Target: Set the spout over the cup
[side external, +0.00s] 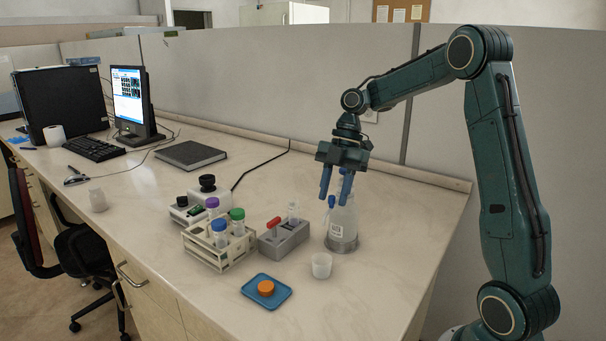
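A translucent bottle (343,222) with a white label stands upright on the bench, with a grey band around its base. A small blue piece (331,202) shows at its upper left and looks like the spout tip; it lies left of the bottle, above and not clearly over the cup. A small white cup (321,265) stands on the bench in front and to the left of the bottle. My gripper (336,190) points down at the bottle's top, its two blue fingers apart. The fingers partly hide the neck, and contact cannot be told.
A grey block with a red-capped item (284,238) stands left of the bottle. A rack (218,251) with capped tubes is further left. A blue tray (266,302) with an orange disc lies at the front. The bench right of the bottle is clear up to the partition.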

